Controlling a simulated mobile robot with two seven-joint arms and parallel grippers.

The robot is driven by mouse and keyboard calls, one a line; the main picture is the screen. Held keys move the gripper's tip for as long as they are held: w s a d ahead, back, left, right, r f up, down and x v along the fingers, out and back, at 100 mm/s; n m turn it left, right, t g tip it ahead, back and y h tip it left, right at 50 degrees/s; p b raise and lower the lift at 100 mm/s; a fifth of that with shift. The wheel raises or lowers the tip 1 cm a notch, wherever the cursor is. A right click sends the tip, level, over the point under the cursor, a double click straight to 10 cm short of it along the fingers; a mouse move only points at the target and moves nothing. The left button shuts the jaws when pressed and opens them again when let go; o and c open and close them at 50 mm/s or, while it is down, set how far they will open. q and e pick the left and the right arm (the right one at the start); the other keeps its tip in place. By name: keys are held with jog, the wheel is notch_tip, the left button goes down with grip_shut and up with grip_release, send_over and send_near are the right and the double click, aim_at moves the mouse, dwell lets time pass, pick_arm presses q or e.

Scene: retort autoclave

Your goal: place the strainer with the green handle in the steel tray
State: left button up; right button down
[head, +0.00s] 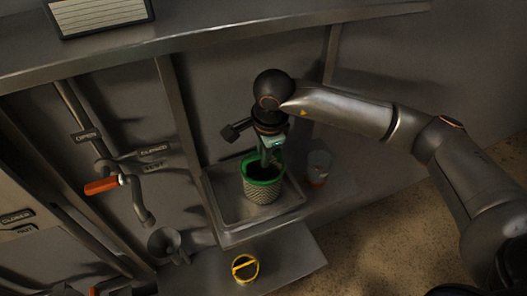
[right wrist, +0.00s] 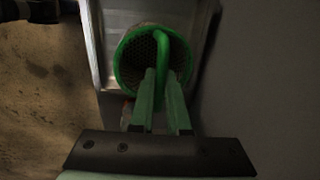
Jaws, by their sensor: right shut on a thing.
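The strainer (head: 262,194) is a mesh basket with a green rim and a green handle arching over its mouth. In the head view it is upright, within the outline of the steel tray (head: 228,205); I cannot tell whether its base touches the tray floor. My right gripper (head: 265,158) comes down from above and is shut on the green handle. In the right wrist view, the fingers (right wrist: 160,97) meet the handle of the strainer (right wrist: 128,62), with the pale tray (right wrist: 98,45) behind. My left gripper is not in view.
A grey cup-like thing with a reddish base (head: 318,167) stands right of the tray. A yellow-rimmed round container (head: 245,268) is on the lower ledge in front. A red-handled valve (head: 102,186), pipes and a small funnel (head: 164,243) are at left. A shelf edge (head: 200,38) runs above.

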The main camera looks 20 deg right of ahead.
aim_at(266, 170)
jog(key=shift+f, duration=0.15)
jog(key=c, duration=0.9)
grip_release()
jog(key=shift+r, duration=0.35)
notch_tip(266, 170, up, 7)
jog(key=s+b, duration=0.1)
jog(key=shift+s, duration=0.25)
